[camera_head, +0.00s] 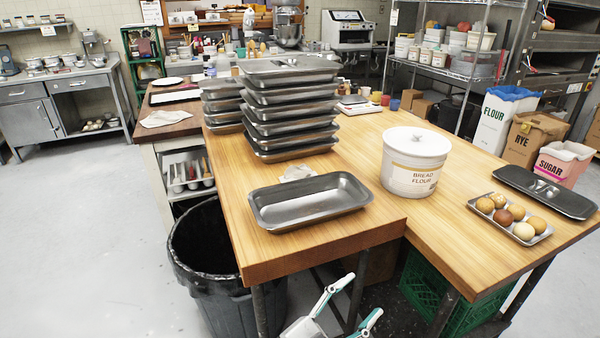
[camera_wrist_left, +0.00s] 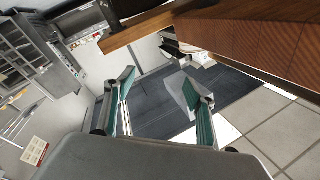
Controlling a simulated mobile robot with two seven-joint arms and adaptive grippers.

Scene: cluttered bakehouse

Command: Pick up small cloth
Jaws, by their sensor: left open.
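A small, pale crumpled cloth (camera_head: 296,173) lies on the wooden table just behind the empty metal tray (camera_head: 310,202), which partly hides it. A larger white cloth (camera_head: 166,118) lies flat on the darker table at the left back. My left gripper (camera_head: 362,297) is low in front of the table's front edge, below the tabletop, well apart from both cloths. Its green-lined fingers are spread and empty, as the left wrist view also shows (camera_wrist_left: 158,80). Neither cloth can be made out in that wrist view. My right gripper is not in view.
A tall stack of metal trays (camera_head: 287,108) stands behind the small cloth. A black bin (camera_head: 210,260) stands left of the table's front, and a green crate (camera_head: 425,285) beneath.

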